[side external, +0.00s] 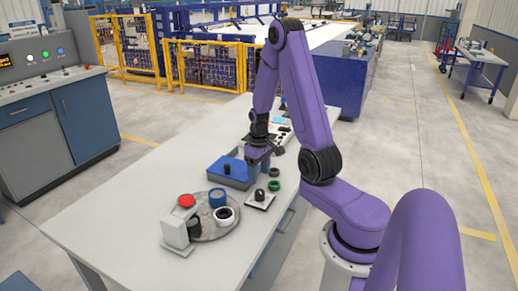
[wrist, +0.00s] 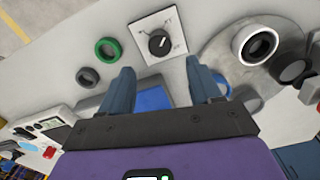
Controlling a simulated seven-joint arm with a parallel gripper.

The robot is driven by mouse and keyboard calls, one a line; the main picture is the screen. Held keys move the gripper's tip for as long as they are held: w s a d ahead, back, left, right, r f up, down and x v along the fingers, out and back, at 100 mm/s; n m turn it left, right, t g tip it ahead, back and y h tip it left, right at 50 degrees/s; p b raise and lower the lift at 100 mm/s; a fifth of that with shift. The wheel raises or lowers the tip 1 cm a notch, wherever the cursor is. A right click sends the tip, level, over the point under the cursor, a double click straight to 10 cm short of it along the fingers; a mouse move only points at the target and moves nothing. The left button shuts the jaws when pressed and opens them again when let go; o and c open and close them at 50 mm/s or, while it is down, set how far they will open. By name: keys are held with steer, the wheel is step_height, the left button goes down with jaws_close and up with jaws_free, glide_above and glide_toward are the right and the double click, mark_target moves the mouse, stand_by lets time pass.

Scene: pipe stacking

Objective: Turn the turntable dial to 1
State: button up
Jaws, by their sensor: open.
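The dial is a black knob (wrist: 159,42) on a square white plate in the wrist view, just beyond my fingertips. It has a light pointer mark, but the printed markings are too small to read. In the side view the dial (side external: 260,195) sits near the table's right edge. The grey round turntable (wrist: 228,68) is right of the dial in the wrist view; in the side view (side external: 218,235) it bears several ring pieces. My gripper (wrist: 160,65) is open and empty, its two blue fingers spread. In the side view my gripper (side external: 260,170) is above and behind the dial.
A blue box with a black knob (side external: 229,172) stands left of my gripper. A green ring (wrist: 108,49) and a dark ring (wrist: 88,78) lie beside the dial plate. A white block with a red button (side external: 178,228) stands at the turntable's left. The table's front-left area is clear.

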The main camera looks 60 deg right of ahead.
step_height(320, 180, up, 9)
stand_by(0.4)
steer(key=s+a+r+n, duration=0.1)
steer(key=a+r+n, duration=0.15)
steer(key=a, duration=0.65)
steer(key=a+r+n, duration=0.1)
steer(key=a+n, duration=0.3)
steer(key=a, duration=0.5)
steer(key=s+a+n, duration=0.4)
steer(key=s, duration=0.4)
steer(key=s+a+r+n, duration=0.1)
steer(key=s+a+n, duration=0.3)
steer(key=s, duration=0.5)
steer(key=shift+a+r, duration=0.25)
steer(key=shift+a, duration=0.2)
